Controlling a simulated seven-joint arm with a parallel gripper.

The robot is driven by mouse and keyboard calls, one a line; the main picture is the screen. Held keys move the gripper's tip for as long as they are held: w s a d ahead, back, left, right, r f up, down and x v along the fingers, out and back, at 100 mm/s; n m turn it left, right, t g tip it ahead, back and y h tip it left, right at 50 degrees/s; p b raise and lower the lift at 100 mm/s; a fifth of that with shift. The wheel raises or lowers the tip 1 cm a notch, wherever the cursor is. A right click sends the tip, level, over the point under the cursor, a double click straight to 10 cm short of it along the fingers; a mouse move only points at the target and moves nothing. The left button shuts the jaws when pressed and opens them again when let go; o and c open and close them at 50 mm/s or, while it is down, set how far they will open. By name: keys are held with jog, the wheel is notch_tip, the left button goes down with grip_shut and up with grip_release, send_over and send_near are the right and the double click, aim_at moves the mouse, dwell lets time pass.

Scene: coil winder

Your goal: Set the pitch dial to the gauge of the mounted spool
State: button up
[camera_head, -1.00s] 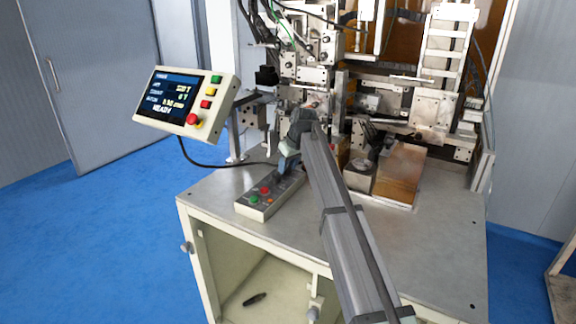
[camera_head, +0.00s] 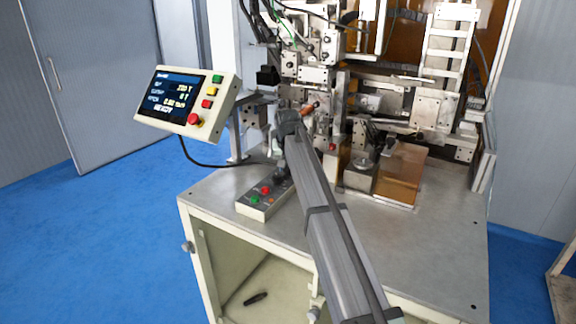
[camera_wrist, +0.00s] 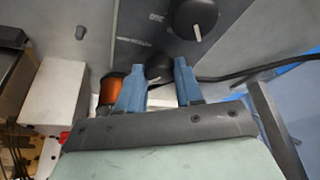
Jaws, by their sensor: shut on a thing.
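A copper-wound spool (camera_wrist: 110,90) shows left of the fingers, and as an orange piece in the head view (camera_head: 308,108). Its gauge is not readable. In the head view my arm hides the dial and fingertips.
A display panel (camera_head: 185,101) at left shows blurred lines, a pitch value in mm and READY. A button box (camera_head: 265,197) lies on the bench (camera_head: 430,245). A metal block (camera_head: 360,178) and brown plate (camera_head: 405,180) stand right of my arm. A dark cable (camera_wrist: 255,70) crosses the wrist view.

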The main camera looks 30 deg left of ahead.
jog(key=shift+m, duration=0.6)
jog(key=o, duration=1)
jog(key=shift+o, duration=0.2)
jog(key=v, duration=1.3)
jog(key=shift+s+a+r+h, duration=0.2)
jog(key=shift+s+r+h, duration=0.1)
jog(key=shift+s+r, duration=0.05)
